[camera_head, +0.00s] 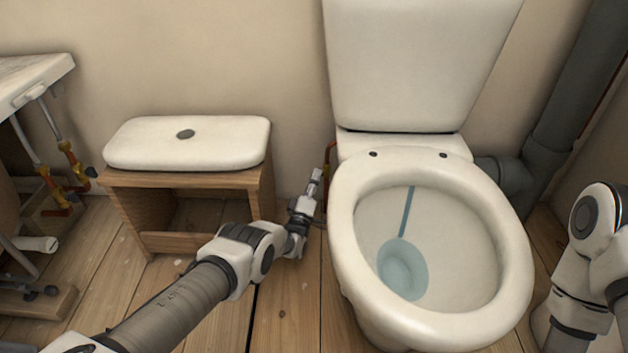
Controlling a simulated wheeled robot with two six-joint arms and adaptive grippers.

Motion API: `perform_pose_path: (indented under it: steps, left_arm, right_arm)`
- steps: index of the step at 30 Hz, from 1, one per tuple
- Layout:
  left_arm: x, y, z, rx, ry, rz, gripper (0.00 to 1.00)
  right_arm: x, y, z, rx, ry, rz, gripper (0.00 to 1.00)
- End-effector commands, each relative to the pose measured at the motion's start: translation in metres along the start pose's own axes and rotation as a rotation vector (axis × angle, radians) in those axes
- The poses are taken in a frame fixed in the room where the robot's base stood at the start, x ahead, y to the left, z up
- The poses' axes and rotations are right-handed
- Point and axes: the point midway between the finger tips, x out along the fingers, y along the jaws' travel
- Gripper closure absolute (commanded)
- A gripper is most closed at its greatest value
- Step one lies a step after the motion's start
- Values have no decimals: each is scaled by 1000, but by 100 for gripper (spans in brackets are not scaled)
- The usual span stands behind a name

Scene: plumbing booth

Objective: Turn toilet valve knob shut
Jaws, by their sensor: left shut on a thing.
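The toilet (432,290) stands right of centre with its bowl open and bluish water inside. A thin orange-copper pipe (328,163) shows at the wall just left of the toilet. My left gripper (317,183) reaches to the foot of this pipe, beside the toilet's left side. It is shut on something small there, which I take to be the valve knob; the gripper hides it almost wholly. I cannot tell how far the knob is turned. My right arm shows at the right edge, but its gripper is out of view.
A wooden stool (187,242) bearing the white tank lid (190,143) stands left of my left gripper. The toilet tank (415,60) is without a lid. A sink unit with pipes (75,165) is at the far left. A grey drain pipe (575,95) rises at the right.

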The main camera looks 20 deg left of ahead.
Motion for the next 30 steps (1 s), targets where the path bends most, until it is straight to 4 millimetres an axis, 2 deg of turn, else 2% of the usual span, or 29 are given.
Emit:
perform_pose_path:
  steps: [11,12,13,24,30]
  left_arm:
    - [-1,-1,0,19,-1,16,91]
    - [-1,-1,0,19,-1,16,42]
    - [-1,-1,0,19,-1,16,32]
    - [-2,0,0,18,0,16,31]
    - [-25,-1,0,18,-2,13,31]
  right_arm:
    - [0,0,0,0,0,0,60]
    - [0,0,0,0,0,0,60]
    - [0,0,0,0,0,0,60]
    - [0,0,0,0,0,0,60]
    - [0,0,0,0,0,0,60]
